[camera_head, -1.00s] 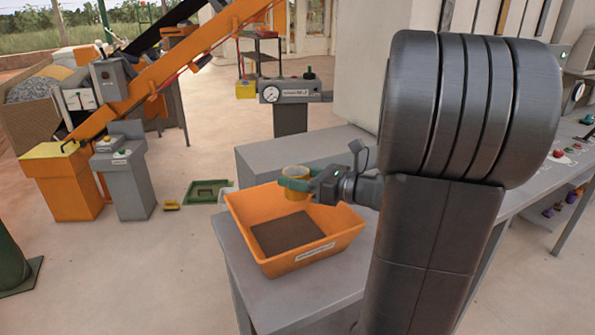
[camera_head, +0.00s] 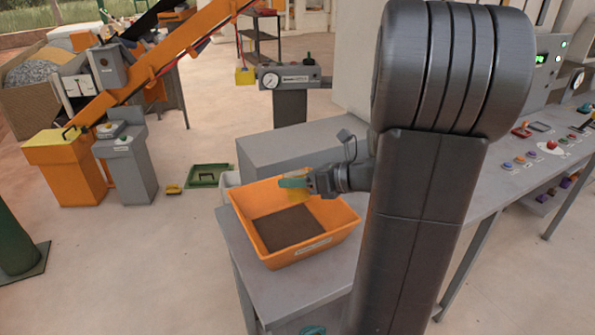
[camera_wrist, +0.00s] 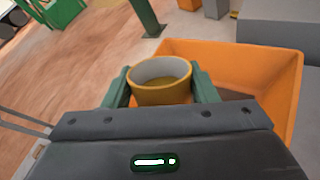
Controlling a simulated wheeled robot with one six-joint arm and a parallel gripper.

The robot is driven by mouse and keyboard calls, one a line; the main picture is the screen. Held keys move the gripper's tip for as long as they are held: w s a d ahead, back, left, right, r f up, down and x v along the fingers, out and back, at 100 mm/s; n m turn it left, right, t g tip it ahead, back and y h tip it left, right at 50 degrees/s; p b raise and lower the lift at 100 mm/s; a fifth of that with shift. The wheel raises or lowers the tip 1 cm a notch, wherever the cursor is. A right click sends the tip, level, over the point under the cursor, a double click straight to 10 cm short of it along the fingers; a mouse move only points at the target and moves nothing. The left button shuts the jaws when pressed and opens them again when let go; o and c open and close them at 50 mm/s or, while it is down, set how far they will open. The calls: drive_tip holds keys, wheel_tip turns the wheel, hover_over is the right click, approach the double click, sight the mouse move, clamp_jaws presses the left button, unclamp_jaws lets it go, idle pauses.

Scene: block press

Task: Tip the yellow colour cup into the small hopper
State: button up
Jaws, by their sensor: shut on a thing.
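The yellow cup (camera_wrist: 162,94) is held between the green fingers of my gripper (camera_wrist: 160,88). In the wrist view its mouth faces the camera, with a pale inner wall and yellow-brown colour low inside. In the head view the cup (camera_head: 298,193) is partly hidden by a finger of my gripper (camera_head: 293,182) and looks tilted. It is over the back part of an orange open hopper (camera_head: 338,222), which has sloping walls and a dark brown floor. The hopper wall (camera_wrist: 275,75) also shows right of the cup in the wrist view. No falling powder is visible.
The hopper stands on a grey bench (camera_head: 240,262), with a grey block (camera_head: 290,150) behind it. A control panel with buttons (camera_head: 545,150) is at the right. An orange conveyor (camera_head: 160,58) and a grey pedestal (camera_head: 130,170) stand at the left.

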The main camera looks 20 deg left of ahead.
drive_tip(key=shift+m+h+p, duration=0.3)
drive_tip(key=shift+h+p, duration=0.2)
drive_tip(key=shift+p, duration=0.35)
drive_tip(key=shift+a+f+g+h+p, duration=0.1)
drive_tip(key=shift+g+h+p, duration=0.25)
drive_tip(key=shift+p, duration=0.55)
drive_tip(key=shift+w+f+m+h+p, duration=0.15)
drive_tip(key=shift+m+h+p, duration=0.3)
drive_tip(key=shift+p, duration=0.4)
drive_tip(key=shift+a+f+m+g+h+p, duration=0.1)
drive_tip(key=shift+f+m+g+h+p, duration=0.3)
drive_tip(key=shift+p, duration=0.75)
drive_tip(key=g+h+p, duration=0.1)
drive_tip(key=p, duration=0.2)
drive_tip(key=shift+w+a+f+h, duration=0.1)
drive_tip(key=shift+h, duration=0.2)
drive_tip(key=p, duration=0.2)
drive_tip(key=shift+w+a+f+m+g+h+p, duration=0.1)
drive_tip(key=shift+a+m+g+h+p, duration=0.05)
drive_tip(key=shift+m+g+h+p, duration=0.2)
